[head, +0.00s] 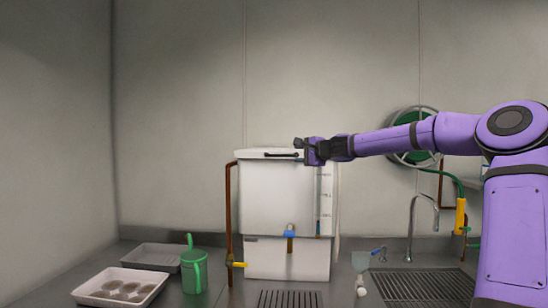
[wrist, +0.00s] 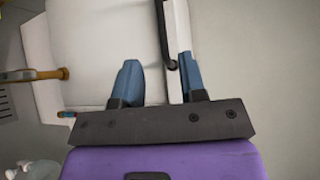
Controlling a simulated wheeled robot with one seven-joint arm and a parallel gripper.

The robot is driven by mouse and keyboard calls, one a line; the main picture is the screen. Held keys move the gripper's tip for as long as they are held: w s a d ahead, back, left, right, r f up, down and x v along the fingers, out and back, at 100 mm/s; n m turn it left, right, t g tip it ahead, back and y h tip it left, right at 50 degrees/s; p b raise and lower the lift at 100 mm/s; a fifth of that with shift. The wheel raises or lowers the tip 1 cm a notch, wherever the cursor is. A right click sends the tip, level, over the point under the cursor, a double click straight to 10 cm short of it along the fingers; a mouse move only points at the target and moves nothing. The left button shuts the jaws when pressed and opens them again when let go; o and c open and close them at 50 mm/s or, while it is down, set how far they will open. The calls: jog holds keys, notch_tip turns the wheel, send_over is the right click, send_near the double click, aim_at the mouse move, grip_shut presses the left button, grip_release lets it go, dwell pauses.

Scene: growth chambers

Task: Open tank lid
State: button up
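The white tank (head: 275,205) stands on the counter in the middle of the head view, its front also showing in the wrist view (wrist: 100,50). Its lid (head: 262,150) looks shut on top, and the lid edge runs as a pale strip in the wrist view (wrist: 177,35). A black bar handle (head: 282,155) is along the lid's front; it also shows in the wrist view (wrist: 165,40). My gripper (head: 300,150) is at the handle's right end. Contact cannot be told.
A brown pipe with a yellow valve (head: 238,265) runs beside the tank's left. A sink with a faucet (head: 411,225) lies right. The wall is close behind.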

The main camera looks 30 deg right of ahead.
aim_at(282, 156)
jog(key=shift+x, duration=5.45)
jog(key=shift+d+r, duration=0.1)
jog(key=shift+r, duration=0.05)
grip_shut()
